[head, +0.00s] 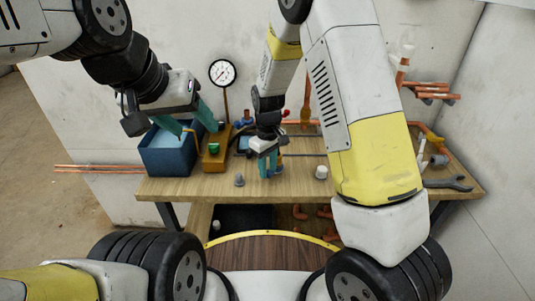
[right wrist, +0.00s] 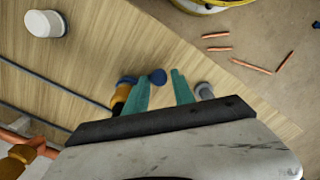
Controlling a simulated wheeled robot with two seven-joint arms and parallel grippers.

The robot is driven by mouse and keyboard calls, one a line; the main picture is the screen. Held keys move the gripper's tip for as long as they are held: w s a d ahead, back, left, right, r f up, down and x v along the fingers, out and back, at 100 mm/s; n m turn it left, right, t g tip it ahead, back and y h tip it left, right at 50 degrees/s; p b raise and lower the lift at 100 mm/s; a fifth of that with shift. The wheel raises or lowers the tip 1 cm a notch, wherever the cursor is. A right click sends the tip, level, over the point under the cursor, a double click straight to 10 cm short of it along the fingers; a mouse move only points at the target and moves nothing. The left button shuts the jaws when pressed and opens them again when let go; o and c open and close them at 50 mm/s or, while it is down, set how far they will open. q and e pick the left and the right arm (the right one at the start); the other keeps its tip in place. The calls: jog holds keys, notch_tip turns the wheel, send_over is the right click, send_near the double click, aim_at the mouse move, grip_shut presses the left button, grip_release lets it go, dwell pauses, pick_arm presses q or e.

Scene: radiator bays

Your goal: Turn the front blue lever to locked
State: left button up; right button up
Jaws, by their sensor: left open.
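The front blue lever (right wrist: 158,76) shows its round dark blue end between the fingertips of my right gripper (right wrist: 161,84) in the right wrist view. The brass valve body (right wrist: 120,97) is beside the left finger. In the head view my right gripper (head: 267,165) points down over the front of the bench and partly hides the lever (head: 279,168). Its fingers are apart; I cannot tell whether they touch the lever. I cannot tell the lever's angle. My left gripper (head: 188,123) is open and empty above the blue bin (head: 168,160).
A gauge (head: 222,73) stands behind an ochre block with a green knob (head: 214,148). A grey cone (head: 239,180) and a white cap (head: 321,172) flank the right gripper on the bench (head: 205,187). A wrench (head: 448,184) and copper pipes (head: 430,92) are at the right.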

jog(key=shift+f, duration=0.4)
grip_shut()
dwell(1.2)
